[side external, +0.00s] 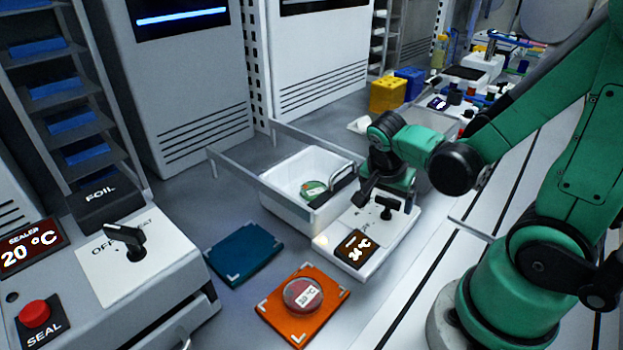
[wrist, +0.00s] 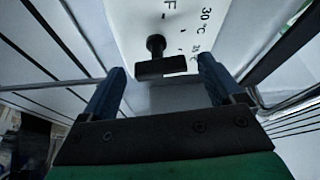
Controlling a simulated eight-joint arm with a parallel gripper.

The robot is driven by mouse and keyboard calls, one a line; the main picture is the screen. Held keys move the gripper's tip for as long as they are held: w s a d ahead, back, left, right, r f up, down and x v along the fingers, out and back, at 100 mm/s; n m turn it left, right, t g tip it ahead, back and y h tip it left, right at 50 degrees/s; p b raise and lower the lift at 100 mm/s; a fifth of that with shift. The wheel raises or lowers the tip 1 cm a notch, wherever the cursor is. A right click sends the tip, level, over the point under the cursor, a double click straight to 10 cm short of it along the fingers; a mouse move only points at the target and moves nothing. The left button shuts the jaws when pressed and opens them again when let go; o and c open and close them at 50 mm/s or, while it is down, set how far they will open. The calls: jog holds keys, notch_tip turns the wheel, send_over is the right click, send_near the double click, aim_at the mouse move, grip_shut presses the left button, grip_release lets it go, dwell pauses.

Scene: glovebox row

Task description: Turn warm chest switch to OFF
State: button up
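The warm chest (side external: 375,262) is a white unit with an open bin and a dark display (side external: 354,248) that reads 30 °C. Its black switch (side external: 386,207) stands on the panel beside the display. In the wrist view the switch (wrist: 160,68) is a black bar handle with a round part behind it, beside printed marks including "30 °C" and an "F". My gripper (side external: 387,190) is above the panel at the switch. In the wrist view my gripper (wrist: 162,76) is open, with the handle between and just beyond its fingertips. Contact cannot be told. The switch's exact setting is unclear.
A green-labelled dish (side external: 312,188) lies in the bin. In front are a blue mat (side external: 243,255) and an orange mat (side external: 270,311) bearing a dish (side external: 303,293). A sealer with its own black knob (side external: 124,238) and red button (side external: 34,313) stands at left.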

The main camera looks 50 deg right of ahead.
jog(key=shift+r, duration=0.15)
jog(key=shift+v, duration=2.65)
